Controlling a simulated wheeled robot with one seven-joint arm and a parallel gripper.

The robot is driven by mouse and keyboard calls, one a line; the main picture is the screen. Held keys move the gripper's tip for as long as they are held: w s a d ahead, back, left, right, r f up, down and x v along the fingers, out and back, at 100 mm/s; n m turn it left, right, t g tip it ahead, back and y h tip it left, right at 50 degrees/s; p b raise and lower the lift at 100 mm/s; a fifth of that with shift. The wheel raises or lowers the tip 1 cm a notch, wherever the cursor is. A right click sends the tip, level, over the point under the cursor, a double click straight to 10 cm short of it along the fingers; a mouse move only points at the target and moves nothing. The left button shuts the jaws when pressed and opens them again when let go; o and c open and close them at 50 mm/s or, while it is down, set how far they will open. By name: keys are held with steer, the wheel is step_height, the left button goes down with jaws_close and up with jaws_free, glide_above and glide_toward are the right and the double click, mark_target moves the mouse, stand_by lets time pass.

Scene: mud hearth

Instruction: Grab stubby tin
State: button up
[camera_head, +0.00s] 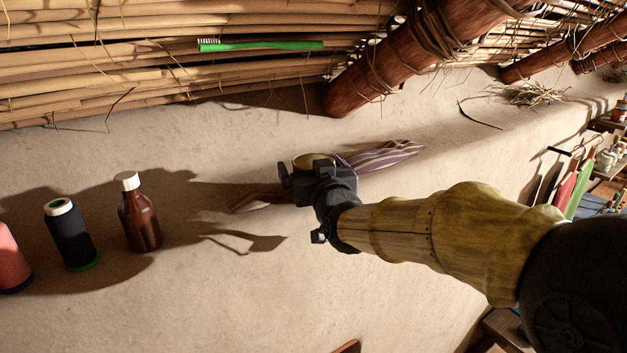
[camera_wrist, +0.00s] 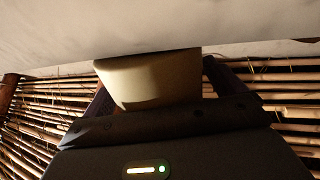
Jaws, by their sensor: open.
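The stubby tin (camera_head: 314,159) shows in the head view as a round, golden-tan top just behind my gripper (camera_head: 305,174). In the wrist view it is a short, wide, cream-tan tin (camera_wrist: 150,80) between the two dark fingers of my gripper (camera_wrist: 158,88). The fingers are open, one on each side of it. I cannot tell whether either finger touches it. Its lower part is hidden by my gripper in the head view.
A striped cloth (camera_head: 388,156) lies behind my gripper. To the left stand a brown bottle (camera_head: 140,215) with a white cap, a black spool (camera_head: 70,238) and a red spool (camera_head: 8,260). A green toothbrush (camera_head: 265,45) lies on the reeds. The mud surface in front is bare.

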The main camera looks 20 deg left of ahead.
steer(key=c, duration=1.1)
steer(key=shift+r, duration=0.2)
step_height(320, 180, up, 10)
steer(key=shift+f+b, duration=0.15)
steer(key=shift+b, duration=1)
steer(key=shift+w+d, duration=0.1)
